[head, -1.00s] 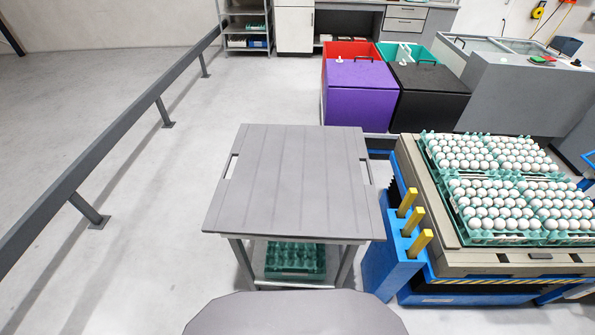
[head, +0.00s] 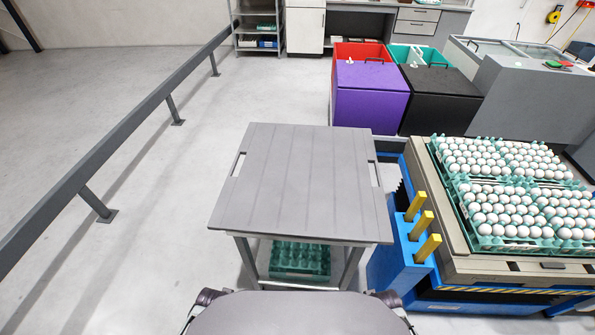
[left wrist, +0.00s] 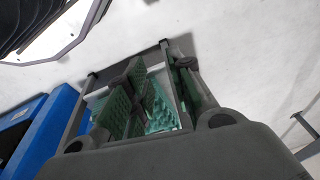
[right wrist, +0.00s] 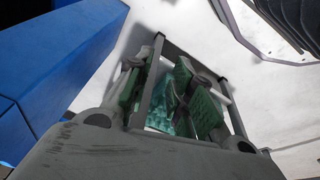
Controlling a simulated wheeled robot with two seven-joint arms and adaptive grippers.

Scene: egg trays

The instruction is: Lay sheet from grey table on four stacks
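A flat grey sheet (head: 305,180) with a slot near its left and right edges lies on the grey table (head: 246,262) and covers its top. Four stacks of eggs in green trays (head: 460,205) stand close together on a pallet to the right; their tops are level and full of pale eggs. My left gripper (left wrist: 160,78) shows in the left wrist view with its fingers apart and nothing between them. My right gripper (right wrist: 168,72) shows likewise in the right wrist view. Both point toward the table's underframe. Neither gripper's fingers show in the head view.
A blue stand (head: 400,262) with yellow posts sits between table and pallet. A green tray (head: 300,260) is on the table's lower shelf. Purple (head: 368,98) and black (head: 438,100) bins stand behind. A grey rail (head: 130,133) runs along the left; the floor between is clear.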

